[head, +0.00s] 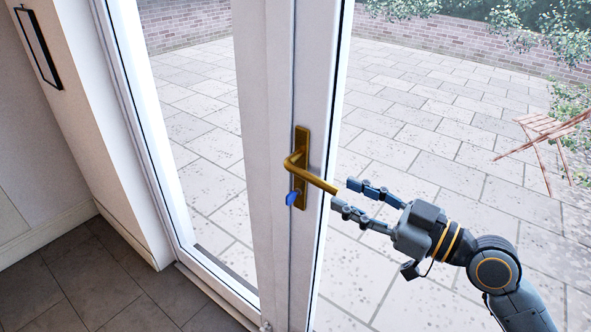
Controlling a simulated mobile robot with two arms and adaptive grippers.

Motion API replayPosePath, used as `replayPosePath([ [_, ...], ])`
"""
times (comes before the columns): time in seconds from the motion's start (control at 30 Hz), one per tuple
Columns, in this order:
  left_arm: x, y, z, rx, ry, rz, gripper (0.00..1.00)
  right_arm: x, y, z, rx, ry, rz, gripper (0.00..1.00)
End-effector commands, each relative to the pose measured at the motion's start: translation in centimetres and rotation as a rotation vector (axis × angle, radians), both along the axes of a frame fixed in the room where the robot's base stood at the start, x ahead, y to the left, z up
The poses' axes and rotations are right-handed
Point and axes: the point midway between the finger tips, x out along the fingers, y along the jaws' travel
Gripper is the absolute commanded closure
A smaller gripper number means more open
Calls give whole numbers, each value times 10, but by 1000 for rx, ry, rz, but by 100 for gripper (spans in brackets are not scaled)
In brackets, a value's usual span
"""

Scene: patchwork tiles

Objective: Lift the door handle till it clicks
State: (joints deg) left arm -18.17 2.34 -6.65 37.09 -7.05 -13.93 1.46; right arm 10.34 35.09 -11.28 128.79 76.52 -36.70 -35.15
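The brass door handle (312,177) is a lever on a tall brass backplate (300,150), fixed to a white door frame. In the picture its lever slopes down to the right. My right gripper (344,193) comes in from the right with its two fingers apart. The fingertips are at the free end of the lever, one above and one below it in the picture. I cannot tell whether either finger touches it. A blue key or knob (292,198) sits on the plate below the lever. My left gripper is not in view.
The door (328,90) has large glass panes. Through them show a paved patio, a low brick wall (430,32), bushes and a wooden folding chair (549,125). Dark floor tiles (110,280) and a wall-mounted black frame (38,47) are at left.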

Motion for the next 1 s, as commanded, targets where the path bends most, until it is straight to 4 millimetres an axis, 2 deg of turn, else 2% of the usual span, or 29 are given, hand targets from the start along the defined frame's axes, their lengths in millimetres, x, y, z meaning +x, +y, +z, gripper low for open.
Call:
replayPosePath([
  [0.03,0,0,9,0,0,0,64,7,11,6,6,-1,4,62],
  [0.2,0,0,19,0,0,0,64,28,40,5,5,0,4,62],
  [0.4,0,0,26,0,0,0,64,46,64,2,2,1,3,62],
  [0.6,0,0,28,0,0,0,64,53,74,1,-3,-1,5,62],
  [0.87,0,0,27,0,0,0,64,53,75,0,-2,0,5,62],
  [1.0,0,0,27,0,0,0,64,53,75,0,-2,0,4,88],
])
